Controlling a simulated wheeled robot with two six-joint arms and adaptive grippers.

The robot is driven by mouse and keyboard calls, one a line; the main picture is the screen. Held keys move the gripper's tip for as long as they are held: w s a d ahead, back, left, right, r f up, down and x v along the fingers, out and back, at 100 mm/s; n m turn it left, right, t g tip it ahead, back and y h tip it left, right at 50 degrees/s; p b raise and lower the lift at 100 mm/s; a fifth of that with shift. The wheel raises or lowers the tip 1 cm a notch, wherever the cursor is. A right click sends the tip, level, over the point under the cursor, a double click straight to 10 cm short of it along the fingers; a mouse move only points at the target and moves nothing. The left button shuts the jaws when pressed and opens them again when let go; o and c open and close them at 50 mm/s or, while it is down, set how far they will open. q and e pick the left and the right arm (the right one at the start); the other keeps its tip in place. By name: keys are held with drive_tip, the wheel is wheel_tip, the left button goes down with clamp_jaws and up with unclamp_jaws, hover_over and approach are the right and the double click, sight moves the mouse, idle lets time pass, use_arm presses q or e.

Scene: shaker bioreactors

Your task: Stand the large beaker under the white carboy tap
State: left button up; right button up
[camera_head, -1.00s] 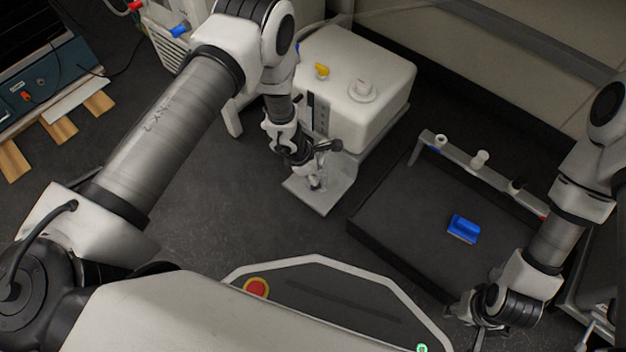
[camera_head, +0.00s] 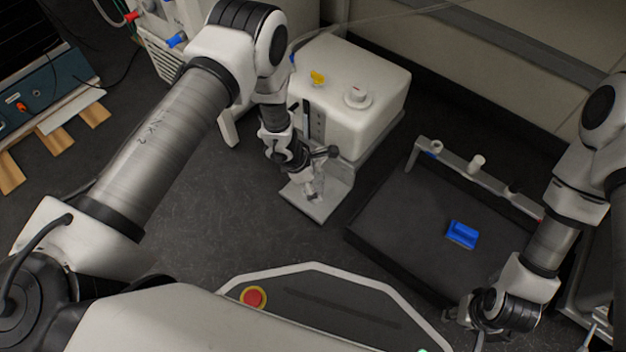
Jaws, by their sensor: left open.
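The white carboy (camera_head: 352,92) stands at the upper middle, with a yellow fitting and a white cap on top. A light grey plate (camera_head: 335,203) lies low in front of it. My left gripper (camera_head: 313,192) is open and points down over this plate, close to the carboy's front. A small pale, glassy shape shows at its fingertips; I cannot tell whether it is the large beaker. The tap is not clearly distinguishable behind my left wrist. My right gripper (camera_head: 468,318) is at the lower right, away from the carboy; its jaw state is unclear.
A dark tray-like surface (camera_head: 400,235) lies right of the plate, with a blue block (camera_head: 462,234) on it and a grey rail (camera_head: 455,168) with small fittings along its back. Dark floor is free left of the plate. Wooden slats lie at far left.

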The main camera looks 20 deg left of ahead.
use_arm(q)
drive_tip(key=v, duration=1.2)
drive_tip(key=shift+d, duration=0.1)
